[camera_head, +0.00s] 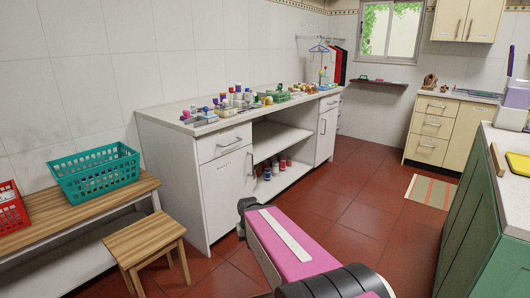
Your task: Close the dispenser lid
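At the right edge, a white and purple container (515,103) stands on the counter with the green front. A narrow upright purple piece (511,60) rises above it. It may be the dispenser with its lid raised, but I cannot tell for sure, as the frame edge cuts it off. My pink and black arm is low in the middle of the view, apart from the container. My gripper's fingers do not show.
The green cabinet (474,215) bounds the right side. A white cabinet (225,190) with many bottles on top stands left of centre. A wooden stool (145,240) and a bench with a teal basket (97,176) are at left. Red tiled floor (365,215) is clear between.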

